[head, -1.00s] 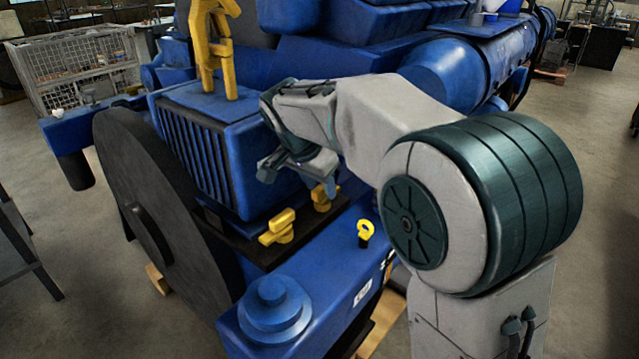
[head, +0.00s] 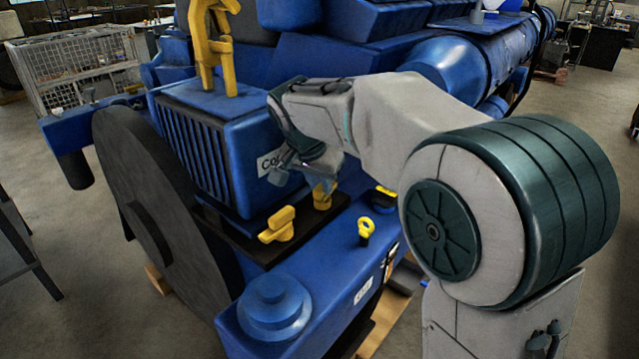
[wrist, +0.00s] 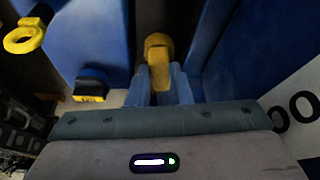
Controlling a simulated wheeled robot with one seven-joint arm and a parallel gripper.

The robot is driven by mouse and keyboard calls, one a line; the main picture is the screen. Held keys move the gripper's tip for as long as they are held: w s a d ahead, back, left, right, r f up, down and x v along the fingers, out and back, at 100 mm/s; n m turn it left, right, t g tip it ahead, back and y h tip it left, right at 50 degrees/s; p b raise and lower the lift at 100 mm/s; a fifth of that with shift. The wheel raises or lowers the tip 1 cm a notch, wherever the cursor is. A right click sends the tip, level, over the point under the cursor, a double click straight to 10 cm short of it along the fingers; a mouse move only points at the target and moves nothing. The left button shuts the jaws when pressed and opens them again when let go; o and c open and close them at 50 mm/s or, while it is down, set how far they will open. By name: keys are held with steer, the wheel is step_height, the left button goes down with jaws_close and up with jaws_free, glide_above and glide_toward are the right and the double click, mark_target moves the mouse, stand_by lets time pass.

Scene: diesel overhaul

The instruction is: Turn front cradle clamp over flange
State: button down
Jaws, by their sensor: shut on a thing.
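Two yellow clamps sit on the dark ledge along the foot of the blue slatted cooler block. The nearer clamp (head: 278,226) stands free, its handle pointing to the upper right. The farther clamp (head: 322,197) is at my gripper (head: 325,184), which reaches down beside the block. In the wrist view this yellow clamp (wrist: 158,64) stands between the two blue fingers of my gripper (wrist: 163,85), and they are shut on it. The fingers and wrist hide part of the clamp, and I cannot tell whether it lies over a flange.
A yellow lifting eye (head: 366,231) and a yellow-topped dark part (head: 385,197) stand on the blue beam to the right. A blue stepped cylinder (head: 272,305) is in front. A large dark disc (head: 158,200) stands left of the block (head: 205,150). A yellow bracket (head: 213,45) rises above it.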

steer(key=n, duration=0.1)
steer(key=n+y, duration=0.1)
steer(key=n, duration=0.2)
steer(key=shift+d+n+t+y, duration=0.3)
steer(key=n, duration=0.1)
steer(key=n+y, duration=0.1)
steer(key=n, duration=0.1)
steer(key=shift+d+r+n+y, duration=0.1)
steer(key=shift+d+n+y, duration=0.1)
steer(key=shift+n+y, duration=0.1)
steer(key=n, duration=0.2)
steer(key=n+y, duration=0.1)
steer(key=n, duration=0.1)
steer(key=shift+w+d+g+y, duration=0.1)
steer(key=shift+d+g+y, duration=0.05)
steer(key=shift+g+y, duration=0.2)
steer(key=shift+n+g+y, duration=0.35)
steer(key=shift+n+g, duration=0.2)
steer(key=shift+n, duration=1.05)
steer(key=c, duration=1.3)
jaws_free()
